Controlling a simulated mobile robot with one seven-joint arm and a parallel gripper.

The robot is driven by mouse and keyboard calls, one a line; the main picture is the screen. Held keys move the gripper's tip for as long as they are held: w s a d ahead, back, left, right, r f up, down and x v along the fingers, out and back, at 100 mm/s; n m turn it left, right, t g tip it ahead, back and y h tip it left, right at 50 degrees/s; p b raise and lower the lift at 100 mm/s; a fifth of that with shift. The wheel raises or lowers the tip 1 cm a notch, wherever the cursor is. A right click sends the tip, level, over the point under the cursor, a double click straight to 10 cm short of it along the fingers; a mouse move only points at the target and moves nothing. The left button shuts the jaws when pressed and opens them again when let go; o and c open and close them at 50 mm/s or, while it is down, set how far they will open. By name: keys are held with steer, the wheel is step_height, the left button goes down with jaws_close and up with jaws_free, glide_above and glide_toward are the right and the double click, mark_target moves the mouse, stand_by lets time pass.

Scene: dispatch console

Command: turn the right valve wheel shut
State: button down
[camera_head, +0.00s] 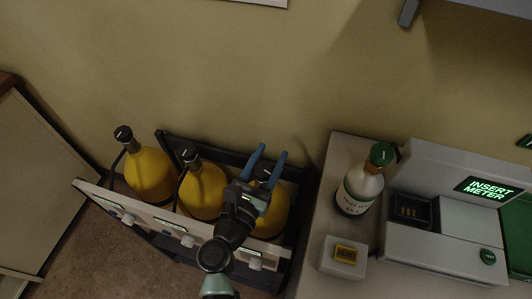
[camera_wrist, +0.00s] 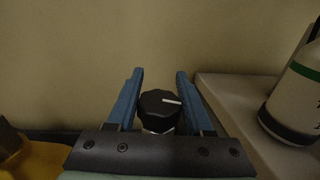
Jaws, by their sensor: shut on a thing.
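The right yellow cylinder (camera_head: 274,214) stands in the rack's right bay, partly hidden behind my arm. Its black valve wheel (camera_wrist: 160,103) shows in the wrist view between the two blue fingers, with a white mark pointing right. My gripper (camera_head: 267,152) is over this cylinder's top and is shut on the wheel, one finger on each side; it also shows in the wrist view (camera_wrist: 160,74).
Two more yellow cylinders, left (camera_head: 150,177) and middle (camera_head: 203,192), stand in the dark rack (camera_head: 178,141) with black wheels. Right of it, a grey counter (camera_head: 322,208) holds a white bottle (camera_head: 358,190) with a green cap, a small box (camera_head: 343,257) and a console (camera_head: 445,225) reading "INSERT METER".

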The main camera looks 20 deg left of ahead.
steer(key=m+h+b, duration=0.1)
steer(key=h, duration=0.1)
steer(key=m+g+h, duration=0.1)
steer(key=h, duration=0.1)
steer(key=shift+d+f+m+b, duration=0.1)
steer(key=shift+d+m+b, duration=0.1)
steer(key=shift+m+b, duration=0.2)
steer(key=m+g+h+b, duration=0.1)
steer(key=m+h+b, duration=0.1)
steer(key=h+b, duration=0.1)
steer(key=m+g+h+b, duration=0.1)
steer(key=b, duration=0.1)
steer(key=shift+s+d+f+m+g+h, duration=0.2)
steer(key=shift+s+d+m+g+h, duration=0.1)
steer(key=shift+d+h, duration=0.1)
steer(key=m+g+h+b, duration=0.1)
steer(key=b, duration=0.1)
steer(key=m+g+h+b, duration=0.2)
steer(key=b, duration=0.1)
steer(key=shift+s+d+g+h+b, duration=0.3)
steer(key=shift+s+d+r+m+g+h+b, duration=0.1)
steer(key=shift+m+g+h+b, duration=0.3)
steer(key=shift+b, duration=0.2)
steer(key=shift+s+d+r+m+g+h+b, duration=0.1)
steer(key=shift+m+g+h+b, duration=0.15)
steer(key=shift+g+b, duration=0.3)
steer(key=shift+m+g+b, duration=0.25)
steer(key=shift+b, duration=0.15)
steer(key=shift+d+r, duration=0.1)
steer(key=shift+r, duration=0.1)
